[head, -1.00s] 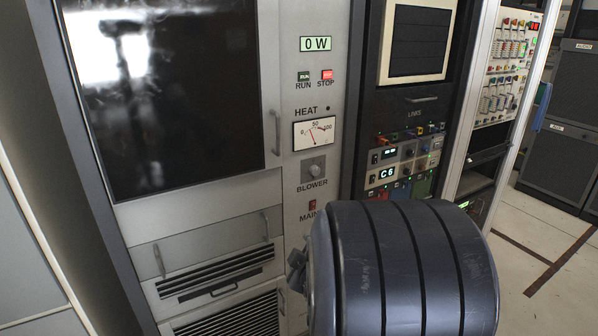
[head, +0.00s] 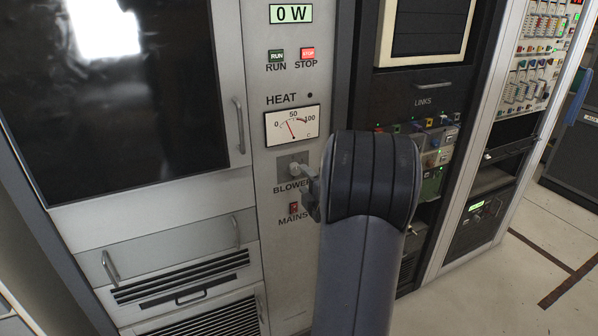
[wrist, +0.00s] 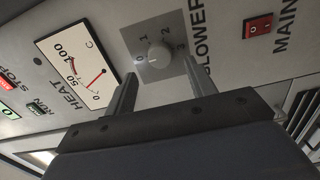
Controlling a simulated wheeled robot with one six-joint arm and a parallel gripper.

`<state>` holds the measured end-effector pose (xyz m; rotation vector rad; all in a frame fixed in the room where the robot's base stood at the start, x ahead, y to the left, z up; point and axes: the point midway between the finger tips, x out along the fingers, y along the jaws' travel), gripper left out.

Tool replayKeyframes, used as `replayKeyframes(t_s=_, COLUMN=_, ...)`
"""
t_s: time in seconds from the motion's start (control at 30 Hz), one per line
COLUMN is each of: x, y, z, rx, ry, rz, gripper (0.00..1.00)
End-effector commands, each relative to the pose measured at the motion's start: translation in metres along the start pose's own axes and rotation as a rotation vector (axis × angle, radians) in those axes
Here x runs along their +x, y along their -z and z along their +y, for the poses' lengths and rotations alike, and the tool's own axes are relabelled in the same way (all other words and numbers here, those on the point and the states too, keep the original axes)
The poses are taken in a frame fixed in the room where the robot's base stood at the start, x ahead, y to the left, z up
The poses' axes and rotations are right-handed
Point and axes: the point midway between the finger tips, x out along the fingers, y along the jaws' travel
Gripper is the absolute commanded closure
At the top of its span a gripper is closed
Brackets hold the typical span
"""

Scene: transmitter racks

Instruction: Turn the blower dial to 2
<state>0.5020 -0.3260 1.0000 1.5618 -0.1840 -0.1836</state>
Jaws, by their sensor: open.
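The blower dial (wrist: 159,59) is a round pale knob on a grey square plate marked 0, 1, 2 and 3. In the wrist view its pointer seems to lie toward the 0 side, but it is too small to be sure. My gripper (wrist: 160,71) is open, one finger on each side of the dial in that view. I cannot tell whether the fingers touch it. In the head view the blower dial (head: 296,164) is partly covered by my gripper (head: 304,178), and the BLOWER label is partly hidden.
The red mains switch (wrist: 258,25) sits beside the dial, below it in the head view. The heat meter (wrist: 78,62) is on the other side. The run button (head: 277,56) and stop button (head: 308,54) are higher on the panel. A door handle (head: 239,125) stands out at left.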

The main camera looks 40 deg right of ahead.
Motion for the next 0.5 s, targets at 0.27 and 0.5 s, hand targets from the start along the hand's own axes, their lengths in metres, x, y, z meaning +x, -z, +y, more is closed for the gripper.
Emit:
replayKeyframes(t_s=0.27, x=0.041, y=0.000, z=0.001, rx=0.000, ry=0.001, rz=0.000, gripper=0.47)
replayKeyframes(t_s=0.5, x=0.048, y=0.000, z=0.000, rx=0.001, ry=0.001, rz=-0.001, gripper=0.47)
